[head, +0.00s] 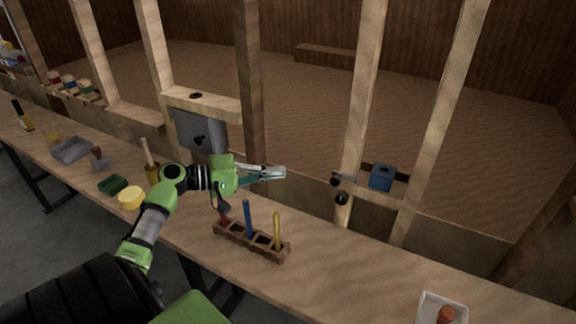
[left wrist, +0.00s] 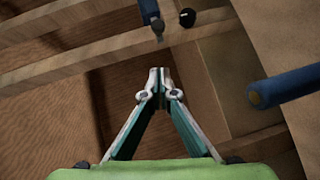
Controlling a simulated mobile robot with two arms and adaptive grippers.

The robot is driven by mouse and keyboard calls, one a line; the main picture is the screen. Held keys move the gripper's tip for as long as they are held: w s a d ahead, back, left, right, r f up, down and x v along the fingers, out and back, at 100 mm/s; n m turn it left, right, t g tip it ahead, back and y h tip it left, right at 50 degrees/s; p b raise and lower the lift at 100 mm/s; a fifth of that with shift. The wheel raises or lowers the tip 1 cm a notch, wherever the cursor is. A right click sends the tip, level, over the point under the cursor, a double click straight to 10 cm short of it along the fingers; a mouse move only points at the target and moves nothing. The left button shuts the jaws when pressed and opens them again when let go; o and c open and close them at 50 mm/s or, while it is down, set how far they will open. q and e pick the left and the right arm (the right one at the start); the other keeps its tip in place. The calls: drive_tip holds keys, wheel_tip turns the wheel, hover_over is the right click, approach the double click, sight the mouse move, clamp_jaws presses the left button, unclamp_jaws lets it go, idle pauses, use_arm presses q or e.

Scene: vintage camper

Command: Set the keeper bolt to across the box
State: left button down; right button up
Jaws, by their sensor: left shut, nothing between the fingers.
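My left gripper (head: 282,172) reaches right over the bench, fingers shut and empty. In the left wrist view its fingertips (left wrist: 157,75) meet, with nothing between them. A grey box (head: 200,131) with a dark knob on its front is fixed between the studs, left of the gripper. A small blue box (head: 381,177) sits on the crosspiece to the right. A small grey metal fitting (head: 343,177) and a black knob (head: 341,198) are on the stud beside it, apart from the gripper. I cannot tell which part is the keeper bolt. My right gripper is out of view.
A wooden rack (head: 262,247) with upright blue (head: 248,218) and yellow (head: 277,230) handles stands below the gripper. Upright studs (head: 363,95) rise behind the bench. A white tray (head: 428,301) is at front right. The bench between rack and tray is clear.

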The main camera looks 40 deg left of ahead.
use_arm(q)
drive_tip(key=p, duration=0.2)
approach(336, 175)
drive_tip(key=w+a, duration=0.2)
drive_tip(key=d, duration=0.1)
drive_tip(key=w+d+p, duration=0.1)
drive_tip(key=d, duration=0.1)
drive_tip(key=d+f, duration=0.1)
drive_tip(key=shift+w+d+p, duration=0.15)
drive_tip(key=shift+w+p, duration=0.2)
drive_tip(key=shift+p, duration=0.05)
drive_tip(key=shift+f, duration=0.1)
drive_tip(key=d, duration=0.2)
drive_tip(key=w+d, duration=0.1)
drive_tip(key=d, duration=0.1)
drive_tip(key=shift+d+p, duration=0.25)
drive_tip(key=shift+p, duration=0.1)
drive_tip(key=shift+w, duration=0.1)
